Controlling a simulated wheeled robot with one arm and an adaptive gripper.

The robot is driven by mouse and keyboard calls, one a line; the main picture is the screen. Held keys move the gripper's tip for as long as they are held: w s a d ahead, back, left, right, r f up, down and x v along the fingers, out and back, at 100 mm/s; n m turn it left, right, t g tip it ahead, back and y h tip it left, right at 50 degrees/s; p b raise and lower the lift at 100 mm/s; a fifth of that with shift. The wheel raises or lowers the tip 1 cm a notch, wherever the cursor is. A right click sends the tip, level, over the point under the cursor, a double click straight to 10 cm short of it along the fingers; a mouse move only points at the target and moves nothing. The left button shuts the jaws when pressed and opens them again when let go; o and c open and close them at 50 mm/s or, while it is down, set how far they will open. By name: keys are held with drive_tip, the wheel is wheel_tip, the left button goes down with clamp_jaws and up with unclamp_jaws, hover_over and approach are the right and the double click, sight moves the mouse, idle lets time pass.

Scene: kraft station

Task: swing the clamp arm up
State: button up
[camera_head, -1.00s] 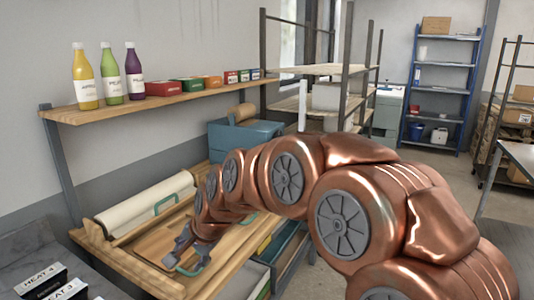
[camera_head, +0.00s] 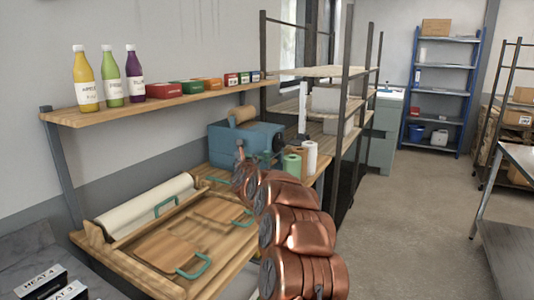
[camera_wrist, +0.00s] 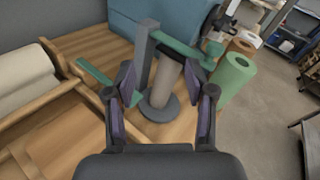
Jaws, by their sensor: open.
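A grey upright post (camera_wrist: 146,52) stands on the wooden bench in the wrist view. The clamp arm appears to be the green bar (camera_wrist: 182,47) that runs from the post's top out to the right. Below it, a pale cylinder (camera_wrist: 162,84) stands upright on a round grey base (camera_wrist: 168,108). My gripper (camera_wrist: 168,80) is open, its two fingers apart on either side of the cylinder in the picture. I cannot tell whether either finger touches anything. In the head view my gripper (camera_head: 241,158) is small and partly hidden by my arm.
A green roll (camera_wrist: 233,78) and a brown roll (camera_wrist: 241,46) stand right of the post. A blue box (camera_head: 245,143) is behind. A large cream roll (camera_head: 146,205) and wooden boards with green handles (camera_head: 194,268) lie left.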

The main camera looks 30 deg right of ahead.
sight(267, 153)
drive_tip(key=shift+w+d+f+m+h+p, duration=0.1)
drive_tip(key=shift+w+d+m+h+p, duration=0.65)
drive_tip(key=shift+d, duration=1.05)
drive_tip(key=shift+w+d+m+h+p, duration=0.4)
drive_tip(key=shift+d+m, duration=0.6)
drive_tip(key=shift+d, duration=0.8)
drive_tip(key=shift+w+d+f+m+h+p, duration=0.1)
drive_tip(key=shift+w+d+m+h+p, duration=0.5)
drive_tip(key=shift+d, duration=1.2)
drive_tip(key=shift+w+d+m, duration=0.1)
drive_tip(key=shift+d+m, duration=0.05)
drive_tip(key=shift+m, duration=0.1)
drive_tip(key=shift+w+d+r+g+p, duration=0.15)
drive_tip(key=shift+w+d+g+p, duration=0.2)
drive_tip(key=shift+p, duration=0.15)
drive_tip(key=shift+w+d+p, duration=0.15)
drive_tip(key=shift+w+p, duration=0.15)
drive_tip(key=shift+p, duration=0.2)
drive_tip(key=shift+w+d+p, duration=0.25)
drive_tip(key=shift+w+p, duration=0.05)
drive_tip(key=shift+p, duration=0.1)
drive_tip(key=shift+w+f, duration=0.1)
drive_tip(key=shift+f, duration=0.15)
